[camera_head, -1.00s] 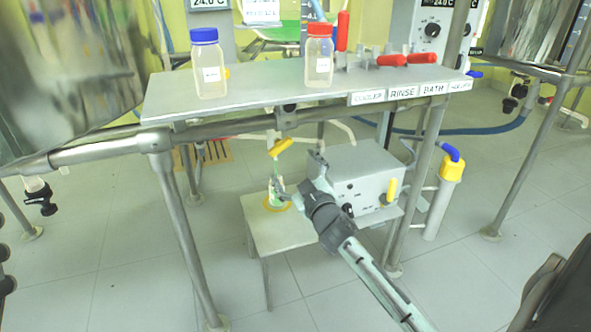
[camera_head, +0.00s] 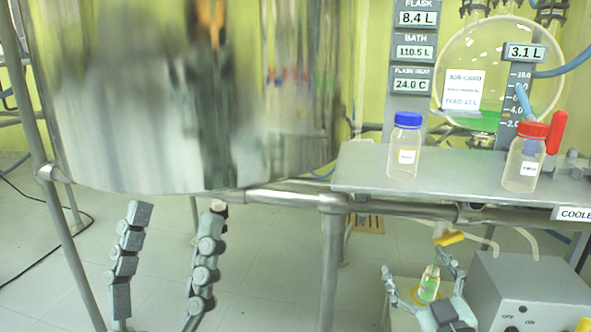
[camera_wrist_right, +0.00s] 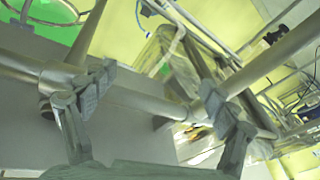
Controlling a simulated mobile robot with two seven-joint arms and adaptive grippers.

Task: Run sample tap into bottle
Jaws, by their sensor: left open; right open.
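A small clear bottle (camera_head: 429,285) with green liquid stands on a low stand under the sample tap, whose yellow handle (camera_head: 449,238) is tilted. A thin greenish line shows between tap and bottle; I cannot tell if liquid is flowing. My right gripper (camera_head: 415,262) is open, its fingers spread on either side of the bottle's place in the picture; I cannot tell whether it touches the bottle. In the right wrist view the open gripper (camera_wrist_right: 157,92) shows no bottle between its fingers. My left gripper (camera_head: 178,208) is open and empty at the lower left.
A shelf (camera_head: 352,178) above holds a blue-capped bottle (camera_head: 404,146) and a red-capped bottle (camera_head: 524,158). A large shiny vessel (camera_head: 140,120) hangs above my left gripper. A grey box (camera_head: 530,290) stands right of the bottle. A frame post (camera_head: 330,270) stands between the grippers.

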